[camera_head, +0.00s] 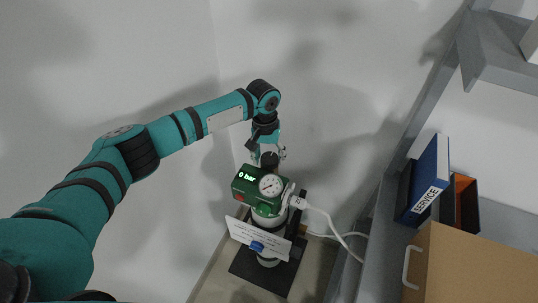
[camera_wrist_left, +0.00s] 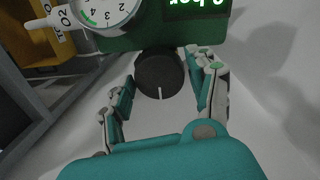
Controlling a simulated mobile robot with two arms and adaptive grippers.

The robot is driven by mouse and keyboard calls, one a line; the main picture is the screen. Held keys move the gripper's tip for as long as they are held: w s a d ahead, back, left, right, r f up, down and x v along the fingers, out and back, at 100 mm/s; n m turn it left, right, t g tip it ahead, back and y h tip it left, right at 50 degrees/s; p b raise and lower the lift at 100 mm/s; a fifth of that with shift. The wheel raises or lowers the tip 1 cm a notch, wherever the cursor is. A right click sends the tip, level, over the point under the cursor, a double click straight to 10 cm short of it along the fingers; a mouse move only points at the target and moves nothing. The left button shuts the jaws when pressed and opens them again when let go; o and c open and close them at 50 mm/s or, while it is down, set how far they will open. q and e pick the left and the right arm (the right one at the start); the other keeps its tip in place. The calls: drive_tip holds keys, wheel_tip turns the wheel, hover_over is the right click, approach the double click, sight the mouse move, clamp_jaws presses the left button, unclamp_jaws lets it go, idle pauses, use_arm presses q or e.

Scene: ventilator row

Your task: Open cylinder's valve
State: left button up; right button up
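The cylinder (camera_head: 268,262) stands on a dark base, mostly behind a white sign. Its green valve head (camera_head: 244,186) carries a round gauge (camera_head: 271,185) and a lit display reading "0 bar". In the left wrist view, a black round knob (camera_wrist_left: 160,74) with a white mark pointing down sits under the green valve head (camera_wrist_left: 150,38); the gauge (camera_wrist_left: 100,12) is at upper left. My left gripper (camera_head: 268,158) is just behind the valve head in the head view. In the wrist view its open fingers (camera_wrist_left: 163,92) stand on either side of the knob, with gaps showing. My right gripper is not in view.
A white hose (camera_head: 340,238) runs right from the valve. A white sign (camera_head: 258,238) stands in front of the cylinder. A blue "SERVICE" binder (camera_head: 430,178) and a brown cabinet (camera_head: 475,270) with a handle are at right. Walls close the corner behind the cylinder.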

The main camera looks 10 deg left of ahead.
use_arm(q)
drive_tip(key=c, duration=0.7)
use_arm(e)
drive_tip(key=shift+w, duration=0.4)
